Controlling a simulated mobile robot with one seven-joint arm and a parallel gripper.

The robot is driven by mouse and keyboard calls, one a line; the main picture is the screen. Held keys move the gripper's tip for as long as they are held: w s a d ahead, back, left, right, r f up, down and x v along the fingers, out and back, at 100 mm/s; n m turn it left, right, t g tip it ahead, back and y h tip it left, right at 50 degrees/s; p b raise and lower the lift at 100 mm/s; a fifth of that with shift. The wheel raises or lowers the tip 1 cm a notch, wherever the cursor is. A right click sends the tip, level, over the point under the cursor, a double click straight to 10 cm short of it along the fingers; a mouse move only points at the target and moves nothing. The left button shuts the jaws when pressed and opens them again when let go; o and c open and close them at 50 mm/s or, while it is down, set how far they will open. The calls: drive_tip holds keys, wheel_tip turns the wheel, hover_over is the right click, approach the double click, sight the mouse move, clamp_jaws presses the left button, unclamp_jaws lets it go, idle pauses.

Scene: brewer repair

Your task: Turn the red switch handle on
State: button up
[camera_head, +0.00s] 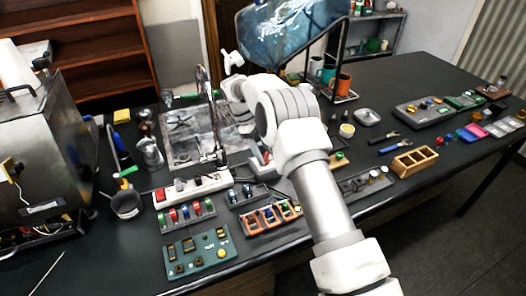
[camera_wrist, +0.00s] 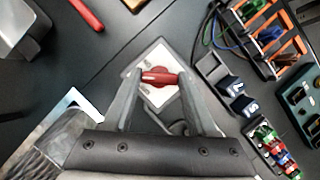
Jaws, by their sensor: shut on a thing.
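The red switch handle (camera_wrist: 159,76) sits on a pale grey square plate (camera_wrist: 157,97) in the middle of the wrist view. My gripper (camera_wrist: 160,79) has one finger on each side of the handle and is shut on it. The handle lies crosswise between the fingertips in that view. Part of the plate is hidden behind the fingers and wrist. In the head view my arm hides most of this switch, and the fingertips cannot be made out there.
A white power strip (camera_head: 194,188), a green button board (camera_head: 200,251) and an orange-framed tray (camera_head: 270,217) crowd the front. An orange mug (camera_head: 340,84) stands behind. A steel machine (camera_head: 35,150) fills the left.

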drive_tip(key=m+g+y, duration=0.1)
drive_tip(key=m, duration=0.3)
drive_tip(key=shift+w+m, duration=0.15)
drive_tip(key=shift+m, duration=0.15)
drive_tip(key=shift+d+m+g+y+p, duration=0.1)
drive_tip(key=shift+m+g+y+p, duration=0.4)
drive_tip(key=shift+m, duration=1.4)
drive_tip(key=shift+y, duration=0.3)
drive_tip(key=o, duration=1.4)
drive_tip(key=shift+c, duration=0.2)
drive_tip(key=shift+r, duration=0.1)
